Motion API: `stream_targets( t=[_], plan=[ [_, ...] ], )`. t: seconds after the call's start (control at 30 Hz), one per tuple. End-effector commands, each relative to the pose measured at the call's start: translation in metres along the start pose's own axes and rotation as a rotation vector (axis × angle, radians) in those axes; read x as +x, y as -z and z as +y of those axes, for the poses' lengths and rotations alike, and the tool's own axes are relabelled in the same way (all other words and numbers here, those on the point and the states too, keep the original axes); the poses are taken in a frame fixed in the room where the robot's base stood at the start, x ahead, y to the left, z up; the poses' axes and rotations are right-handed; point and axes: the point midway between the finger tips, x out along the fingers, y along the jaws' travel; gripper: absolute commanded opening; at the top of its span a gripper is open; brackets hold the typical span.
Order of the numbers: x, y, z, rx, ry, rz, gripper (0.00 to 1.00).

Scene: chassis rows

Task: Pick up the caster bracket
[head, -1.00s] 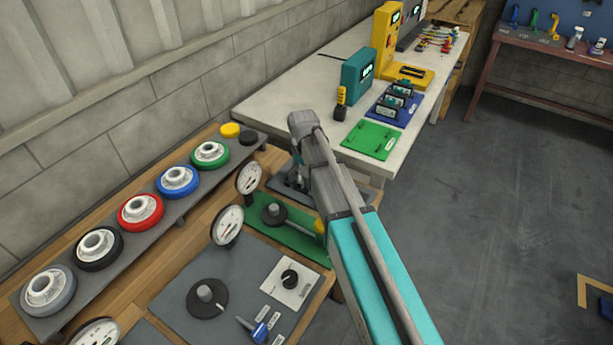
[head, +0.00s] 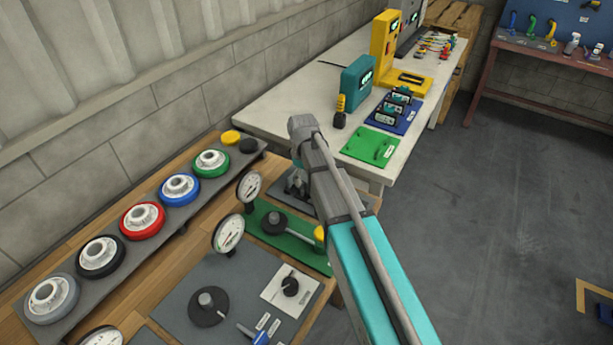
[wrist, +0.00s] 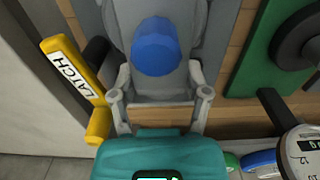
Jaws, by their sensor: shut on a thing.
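The grey fingers of my gripper (wrist: 160,74) show in the wrist view, closed in from both sides. Between them is the caster bracket, whose blue cylindrical part (wrist: 156,46) stands out against grey metal. I cannot tell the bracket's edges from the grey fixture (wrist: 222,25) behind it. A yellow lever marked LATCH (wrist: 75,85) is just left of the fingers. In the head view my arm covers the gripper and the bracket, and only part of the grey fixture (head: 296,184) shows beside it.
A green mat (head: 285,238), dial gauges (head: 229,233) and a rack of coloured wheels (head: 180,188) are close by on the wooden bench. A white table (head: 300,103) with a teal device (head: 355,82) stands behind. The floor at right is largely clear.

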Motion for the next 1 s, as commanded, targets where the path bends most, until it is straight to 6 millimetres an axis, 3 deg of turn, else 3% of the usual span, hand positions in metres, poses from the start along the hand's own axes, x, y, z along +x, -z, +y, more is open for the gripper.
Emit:
stream_targets(
  t=[0.13,0.7,1.0],
  plan=[
    [-0.019,0.0,-0.001,-0.002,0.003,0.0,0.0],
    [-0.079,-0.032,-0.043,0.0,0.0,0.0,0.0],
    [-0.101,-0.066,-0.089,-0.001,0.0,0.0,0.0]
  ],
)
